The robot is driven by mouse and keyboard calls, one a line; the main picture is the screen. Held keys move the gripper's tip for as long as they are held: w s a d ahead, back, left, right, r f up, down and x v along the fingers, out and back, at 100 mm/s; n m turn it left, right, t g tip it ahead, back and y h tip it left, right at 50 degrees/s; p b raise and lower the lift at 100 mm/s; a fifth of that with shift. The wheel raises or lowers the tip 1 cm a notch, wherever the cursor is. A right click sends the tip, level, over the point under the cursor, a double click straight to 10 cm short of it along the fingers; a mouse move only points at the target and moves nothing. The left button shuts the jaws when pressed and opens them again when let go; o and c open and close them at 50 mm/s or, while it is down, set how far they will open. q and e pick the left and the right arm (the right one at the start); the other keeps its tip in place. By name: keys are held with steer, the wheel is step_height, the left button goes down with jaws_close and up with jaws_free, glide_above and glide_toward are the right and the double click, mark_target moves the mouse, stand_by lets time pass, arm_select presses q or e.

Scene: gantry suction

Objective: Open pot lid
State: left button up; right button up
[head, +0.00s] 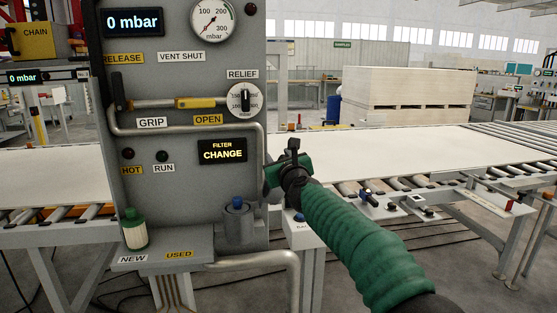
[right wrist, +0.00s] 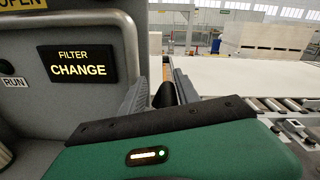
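The pot (head: 238,224) is a grey cylinder on the lower right of the panel's shelf. Its lid (head: 238,207) is on top, with a blue knob. My right gripper (head: 291,150) is at the panel's right edge, above and to the right of the pot, apart from it. In the right wrist view its two grey fingers (right wrist: 160,92) stand apart, with a dark shape between them that I cannot identify. I see no pot between them. My left gripper is not in view.
The grey control panel (head: 190,70) carries gauges and a "FILTER CHANGE" display (head: 222,151). A green and white cartridge (head: 134,228) stands on the shelf at left by "NEW"; the "USED" spot (head: 180,254) looks clear. A roller conveyor (head: 470,155) with a pale board lies behind.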

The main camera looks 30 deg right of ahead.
steer(key=shift+s, duration=0.1)
steer(key=shift+s+b, duration=0.3)
steer(key=shift+b, duration=0.05)
steer(key=b+v, duration=0.4)
steer(key=v, duration=1.2)
steer(key=shift+a+f, duration=0.1)
steer(key=shift+f, duration=0.05)
